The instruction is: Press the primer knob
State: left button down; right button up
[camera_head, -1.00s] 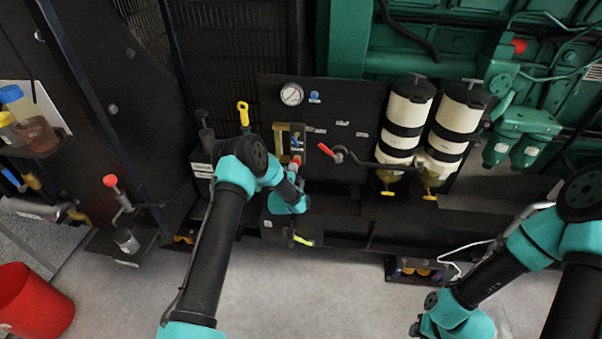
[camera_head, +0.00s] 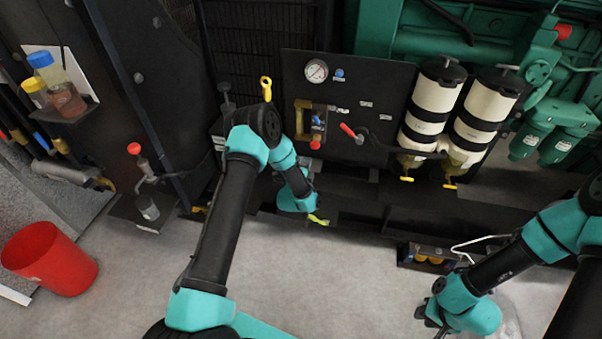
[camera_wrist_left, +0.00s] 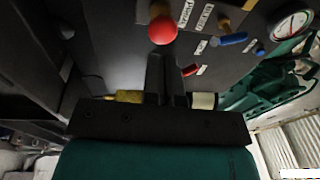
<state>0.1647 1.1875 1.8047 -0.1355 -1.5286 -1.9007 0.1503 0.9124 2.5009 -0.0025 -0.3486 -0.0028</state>
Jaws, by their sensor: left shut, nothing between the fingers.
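A round red knob (camera_wrist_left: 162,30) shows at the top of the left wrist view, just beyond the tips of my left gripper; I take it for the primer knob. It also shows as a small red knob (camera_head: 315,145) at the foot of the brass-coloured fitting (camera_head: 302,118) on the black panel. My left gripper (camera_wrist_left: 166,58) is shut and empty, its dark fingers pointing at the knob. Whether they touch it cannot be told. In the head view my left wrist is below the knob and its fingers are hard to make out. My right gripper (camera_head: 430,312) is low at the right, away from the panel.
The black panel also carries a gauge (camera_head: 316,70) and a red-handled lever (camera_head: 347,130) close to the knob. Two white filter canisters (camera_head: 432,98) stand right of them. A red bucket (camera_head: 50,258) stands on the floor at left. The grey floor in front is mostly clear.

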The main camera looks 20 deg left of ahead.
aim_at(314, 146)
pick_arm(q)
jog(key=shift+s+d+f, duration=0.1)
jog(key=shift+s, duration=1.2)
jog(key=shift+s+d+f, duration=0.1)
jog(key=shift+s, duration=1.2)
jog(key=shift+s+r+m+g+h, duration=0.15)
jog(key=shift+s+r+g+h, duration=0.15)
jog(key=shift+s, duration=0.3)
jog(key=shift+s+r+m+g+h, duration=0.1)
jog(key=shift+s+r+m+h, duration=0.1)
jog(key=shift+s+r, duration=0.3)
jog(key=shift+a+f, duration=0.1)
jog(key=w, duration=1.3)
jog(key=shift+w+a, duration=0.15)
jog(key=shift+w, duration=0.25)
